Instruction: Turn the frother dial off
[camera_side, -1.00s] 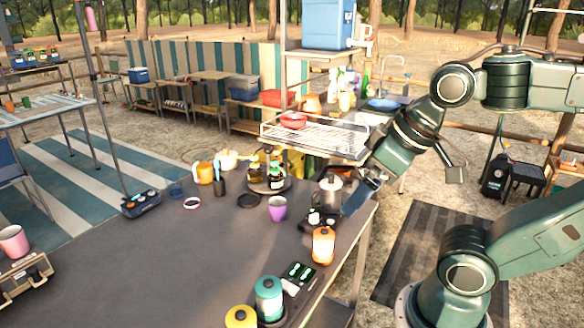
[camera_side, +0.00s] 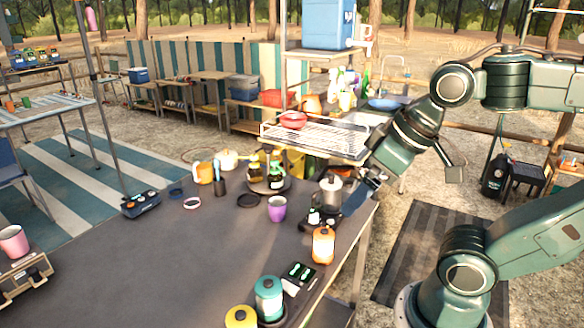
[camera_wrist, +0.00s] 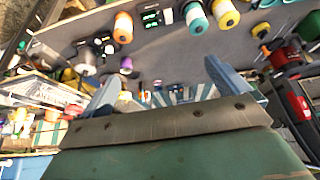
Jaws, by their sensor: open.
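The frother, a silver jug (camera_side: 330,191) on a dark base (camera_side: 325,220), stands near the right edge of the dark table in the side view. The jug also shows at upper left in the wrist view (camera_wrist: 88,62). Small pale marks show on the base (camera_wrist: 104,45), but I cannot make out the dial or its setting. My gripper (camera_side: 362,192) is just right of the jug in the side view, apparently apart from it. In the wrist view my gripper (camera_wrist: 166,88) has its two blue-grey fingers wide apart with nothing between them.
An orange canister (camera_side: 323,245) stands just in front of the frother, and a purple cup (camera_side: 277,208) stands to its left. A round tray with bottles (camera_side: 270,187) is behind. A teal canister (camera_side: 268,298) is at the front. The table's left middle is clear.

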